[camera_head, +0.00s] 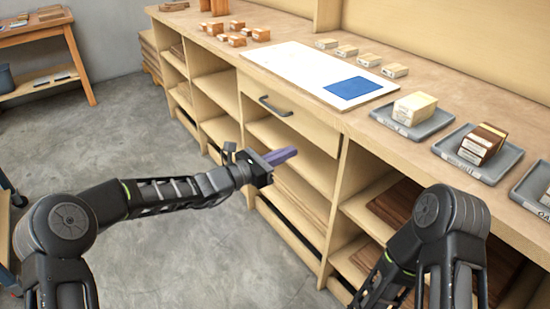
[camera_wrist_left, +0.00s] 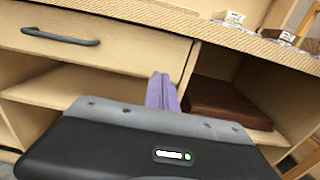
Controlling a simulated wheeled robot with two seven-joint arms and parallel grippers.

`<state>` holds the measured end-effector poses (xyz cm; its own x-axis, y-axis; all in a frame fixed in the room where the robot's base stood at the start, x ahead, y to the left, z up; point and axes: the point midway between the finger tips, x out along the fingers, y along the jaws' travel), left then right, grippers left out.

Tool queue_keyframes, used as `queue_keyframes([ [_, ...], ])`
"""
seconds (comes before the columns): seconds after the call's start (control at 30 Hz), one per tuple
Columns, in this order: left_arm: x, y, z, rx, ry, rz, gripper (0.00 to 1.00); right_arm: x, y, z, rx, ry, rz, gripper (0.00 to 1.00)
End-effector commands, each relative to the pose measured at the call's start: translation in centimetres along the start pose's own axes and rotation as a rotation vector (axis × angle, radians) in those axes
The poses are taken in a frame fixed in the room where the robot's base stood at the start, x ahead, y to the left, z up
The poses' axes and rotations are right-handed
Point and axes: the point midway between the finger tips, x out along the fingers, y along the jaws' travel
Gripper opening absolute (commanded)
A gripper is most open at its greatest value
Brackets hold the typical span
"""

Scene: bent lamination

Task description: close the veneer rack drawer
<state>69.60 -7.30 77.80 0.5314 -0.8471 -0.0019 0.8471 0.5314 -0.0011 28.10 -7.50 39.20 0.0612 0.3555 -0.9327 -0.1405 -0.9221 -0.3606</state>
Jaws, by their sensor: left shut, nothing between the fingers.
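The drawer (camera_head: 290,112) is a pale wooden front under the bench top, with a dark bar handle (camera_head: 275,106). In the left wrist view the drawer front (camera_wrist_left: 110,62) and handle (camera_wrist_left: 60,37) fill the upper left. My left gripper (camera_head: 283,156) has purple fingers, shut and empty, in front of the open shelf below the drawer. In the left wrist view the fingers (camera_wrist_left: 161,92) show near the drawer's lower right corner. My right gripper is out of view.
A white board with a blue sheet (camera_head: 354,88) lies on the bench top above the drawer. Grey trays (camera_head: 411,123) with wood blocks stand to the right. Open shelves with dark sheets (camera_head: 397,203) are below. Clear floor (camera_head: 150,135) lies left of the bench.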

Motion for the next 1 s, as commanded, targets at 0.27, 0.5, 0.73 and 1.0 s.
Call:
queue_keyframes([
  [0.27,-3.4,0.0,0.0,0.001,0.000,0.000,0.00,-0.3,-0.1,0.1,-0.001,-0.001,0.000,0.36],
  [0.5,-3.6,0.0,0.0,0.000,0.000,-0.001,0.00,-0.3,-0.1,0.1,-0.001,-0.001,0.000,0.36],
  [0.73,-3.5,0.0,0.0,0.002,0.000,0.000,0.00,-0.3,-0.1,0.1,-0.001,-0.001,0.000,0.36],
  [1.0,-4.1,-1.4,-5.5,0.189,0.191,-0.040,0.00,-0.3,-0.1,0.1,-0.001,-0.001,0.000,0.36],
])
